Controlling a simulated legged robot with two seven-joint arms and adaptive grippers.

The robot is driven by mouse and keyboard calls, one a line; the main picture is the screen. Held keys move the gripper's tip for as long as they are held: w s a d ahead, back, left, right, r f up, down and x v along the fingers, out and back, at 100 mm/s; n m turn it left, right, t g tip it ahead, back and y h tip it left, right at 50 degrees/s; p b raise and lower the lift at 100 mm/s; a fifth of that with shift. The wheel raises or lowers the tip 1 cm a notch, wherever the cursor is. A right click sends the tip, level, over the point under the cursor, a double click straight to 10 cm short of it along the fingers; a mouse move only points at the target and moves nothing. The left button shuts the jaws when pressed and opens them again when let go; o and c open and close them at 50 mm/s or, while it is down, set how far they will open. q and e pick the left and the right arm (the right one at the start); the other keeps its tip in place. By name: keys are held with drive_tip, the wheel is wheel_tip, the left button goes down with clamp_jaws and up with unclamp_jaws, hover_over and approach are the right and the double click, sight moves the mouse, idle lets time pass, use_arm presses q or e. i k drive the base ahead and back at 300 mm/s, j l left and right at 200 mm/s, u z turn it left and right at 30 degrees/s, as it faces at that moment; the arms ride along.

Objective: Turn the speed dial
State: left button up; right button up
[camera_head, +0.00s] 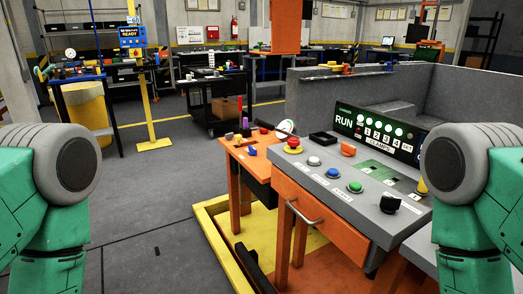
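A grey sloped control panel (325,187) stands at the right on an orange stand. A black knob (390,203) sits near its lower right corner and looks like the speed dial; its label is too small to read. A green button (355,187), a blue button (333,172), a white button (314,161) and a red button on a yellow base (293,145) run up the panel to its left. Green arm links with grey joints fill the left and right sides of the view. Neither gripper is in view.
A metal handle (304,213) sticks out from the panel's orange front. A RUN display board (375,131) stands behind the panel. A yellow floor frame (226,240) surrounds the stand's base. A grey partition (317,96) is behind. Open grey floor (150,210) lies to the left.

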sight(229, 136)
drive_tip(key=i+z, duration=0.1)
drive_tip(key=z, duration=0.35)
drive_tip(key=i+j+z, duration=0.35)
drive_tip(key=j, duration=0.2)
drive_tip(key=j+z, duration=0.2)
drive_tip(key=i+j, duration=0.05)
drive_tip(key=j, duration=0.05)
